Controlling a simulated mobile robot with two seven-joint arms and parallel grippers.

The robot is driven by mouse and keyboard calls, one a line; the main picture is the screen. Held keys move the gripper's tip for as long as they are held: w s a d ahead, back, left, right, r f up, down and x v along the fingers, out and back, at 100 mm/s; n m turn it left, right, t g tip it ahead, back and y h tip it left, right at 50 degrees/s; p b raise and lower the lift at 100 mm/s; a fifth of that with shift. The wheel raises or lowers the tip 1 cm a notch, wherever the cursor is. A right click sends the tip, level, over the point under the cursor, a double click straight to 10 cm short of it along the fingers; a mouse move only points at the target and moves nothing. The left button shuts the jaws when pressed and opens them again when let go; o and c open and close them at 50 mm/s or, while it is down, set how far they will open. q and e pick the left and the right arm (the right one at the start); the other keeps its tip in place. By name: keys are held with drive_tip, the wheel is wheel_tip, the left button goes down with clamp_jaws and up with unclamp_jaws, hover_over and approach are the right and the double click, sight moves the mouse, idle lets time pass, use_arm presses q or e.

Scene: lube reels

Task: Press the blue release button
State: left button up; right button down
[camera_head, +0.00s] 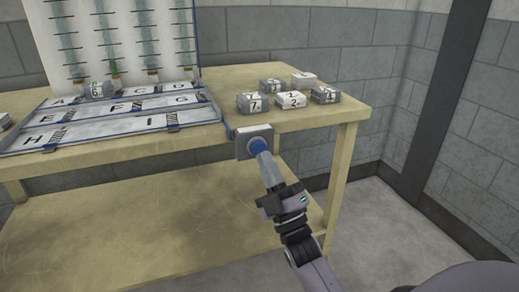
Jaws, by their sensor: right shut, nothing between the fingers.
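The blue release button (257,145) sits on a grey square housing (241,146) at the front edge of the wooden table. My right gripper (262,154) is shut and empty, and its tip is at the button, overlapping its lower right part in this view. I cannot tell how far the button is pushed in. My left gripper is not in view.
Several numbered grey and white blocks (291,99) lie on the table's right part. A lettered tray (185,118) and an upright panel (130,35) with vertical columns stand at the left. A lower shelf (150,220) is bare. Open floor lies to the right.

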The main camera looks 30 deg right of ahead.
drive_tip(key=shift+s+a+p, duration=0.2)
drive_tip(key=shift+s+p, duration=0.1)
drive_tip(key=shift+s, duration=0.5)
drive_tip(key=shift+s+a+p, duration=0.15)
drive_tip(key=shift+s+p, duration=0.1)
drive_tip(key=shift+s, duration=0.5)
drive_tip(key=shift+s+a+p, duration=0.2)
drive_tip(key=shift+s+p, duration=0.1)
drive_tip(key=shift+s, duration=0.5)
idle(1.4)
idle(0.5)
drive_tip(key=shift+r+y, duration=0.1)
drive_tip(key=shift+y, duration=0.2)
